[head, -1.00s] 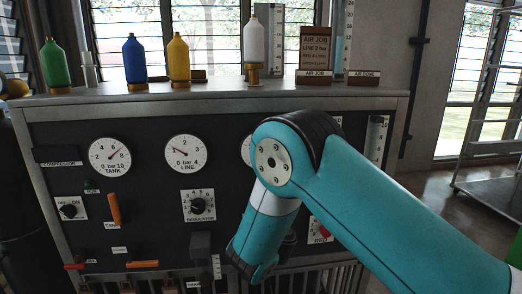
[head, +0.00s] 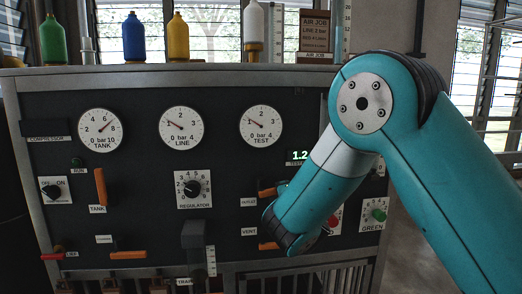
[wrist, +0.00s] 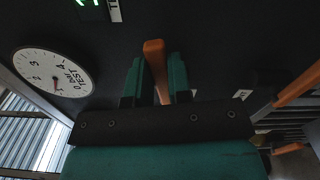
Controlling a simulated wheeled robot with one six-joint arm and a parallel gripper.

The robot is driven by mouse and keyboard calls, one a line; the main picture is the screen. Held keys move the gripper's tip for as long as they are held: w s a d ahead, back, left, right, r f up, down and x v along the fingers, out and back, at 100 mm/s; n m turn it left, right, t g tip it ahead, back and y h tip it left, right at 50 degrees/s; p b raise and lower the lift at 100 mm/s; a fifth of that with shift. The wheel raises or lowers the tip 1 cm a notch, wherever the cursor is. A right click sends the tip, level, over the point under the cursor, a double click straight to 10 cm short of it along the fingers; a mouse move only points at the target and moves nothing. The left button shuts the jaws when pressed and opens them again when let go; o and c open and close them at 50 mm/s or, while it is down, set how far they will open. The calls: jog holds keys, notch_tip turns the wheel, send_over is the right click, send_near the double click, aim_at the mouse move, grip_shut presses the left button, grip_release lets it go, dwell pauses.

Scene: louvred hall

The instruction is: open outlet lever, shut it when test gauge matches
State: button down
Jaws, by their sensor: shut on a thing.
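My gripper (wrist: 155,82) is shut on this lever, which shows between the two teal fingers in the wrist view (wrist: 154,58). In the head view my arm hides most of the gripper. The test gauge needle points near 1, as does the needle of the line gauge (head: 182,128). The test gauge also shows at the left of the wrist view (wrist: 53,77). A green display (head: 300,156) reads 1.2.
A second orange lever (head: 268,246) sits below the held one, close to my arm. A green knob (head: 379,215) lies right of my arm. The regulator dial (head: 194,189) and tank lever (head: 101,187) are to the left. Coloured bottles and an air job sign (head: 313,31) stand on top.

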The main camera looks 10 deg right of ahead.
notch_tip(320, 180, down, 2)
jog(key=shift+m+b, duration=0.85)
jog(key=shift+m, duration=0.05)
jog(key=c, duration=1.4)
grip_release()
jog(key=shift+r+m+p, duration=0.3)
jog(key=shift+r, duration=0.1)
jog(key=o, duration=0.4)
jog(key=shift+r, duration=0.1)
jog(key=s+b, duration=0.1)
jog(key=s, duration=0.1)
jog(key=s+b, duration=0.3)
jog(key=s, duration=0.2)
jog(key=shift+a+b, duration=0.35)
jog(key=shift+b, duration=0.05)
